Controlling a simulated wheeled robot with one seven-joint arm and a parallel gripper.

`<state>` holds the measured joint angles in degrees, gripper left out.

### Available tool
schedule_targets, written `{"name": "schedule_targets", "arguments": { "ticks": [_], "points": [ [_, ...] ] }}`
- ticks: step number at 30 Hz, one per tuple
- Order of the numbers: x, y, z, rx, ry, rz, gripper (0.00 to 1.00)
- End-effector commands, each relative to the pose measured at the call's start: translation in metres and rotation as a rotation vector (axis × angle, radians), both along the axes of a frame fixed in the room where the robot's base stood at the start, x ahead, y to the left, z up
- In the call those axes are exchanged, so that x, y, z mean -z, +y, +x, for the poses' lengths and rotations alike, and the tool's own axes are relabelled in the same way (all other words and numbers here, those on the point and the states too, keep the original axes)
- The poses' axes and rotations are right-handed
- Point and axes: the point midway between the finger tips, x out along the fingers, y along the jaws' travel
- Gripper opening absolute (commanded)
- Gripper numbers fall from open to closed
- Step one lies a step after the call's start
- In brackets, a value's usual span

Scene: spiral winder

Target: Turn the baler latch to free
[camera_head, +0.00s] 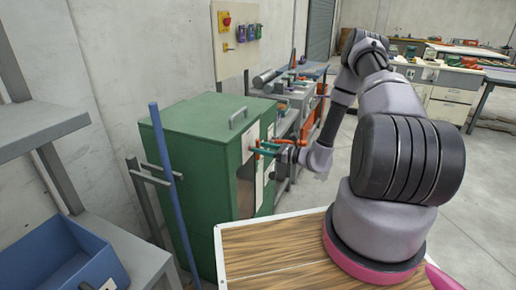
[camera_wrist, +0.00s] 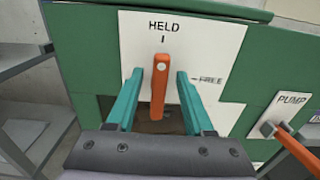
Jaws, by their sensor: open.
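The baler latch is an orange lever (camera_wrist: 159,85) on a white plate (camera_wrist: 226,43) on the front of the green baler (camera_head: 180,160). The plate reads HELD at the top and FREE at the right. The lever stands upright in the wrist view, its pivot end near the HELD mark. My gripper (camera_wrist: 157,98) has teal fingers, open, one on each side of the lever, with a visible gap on both sides. In the head view my gripper (camera_head: 264,148) is at the baler's front, and the lever is too small there to tell its angle.
An orange pump lever (camera_wrist: 290,145) sits right of the latch beside a PUMP label (camera_wrist: 291,101). A blue pole (camera_head: 168,180) leans by the baler's left side. A blue bin (camera_head: 65,255) and grey shelf (camera_head: 40,128) stand at left. A workbench (camera_head: 290,95) stands beyond the baler.

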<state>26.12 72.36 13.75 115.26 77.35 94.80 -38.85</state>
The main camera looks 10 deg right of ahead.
Motion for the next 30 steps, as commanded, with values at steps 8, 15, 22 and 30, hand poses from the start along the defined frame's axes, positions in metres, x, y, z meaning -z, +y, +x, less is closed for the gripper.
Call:
{"name": "schedule_targets", "arguments": {
  "ticks": [8,15,22,30],
  "points": [
    [0.0000,0.0080,0.0057,0.001,0.001,0.001,0.53],
    [0.0000,0.0077,0.0055,0.001,0.001,0.001,0.14],
    [0.0000,0.0075,0.0055,0.001,0.002,0.001,0.00],
    [0.0002,0.0071,0.0060,0.000,0.052,0.036,0.00]
  ]
}}
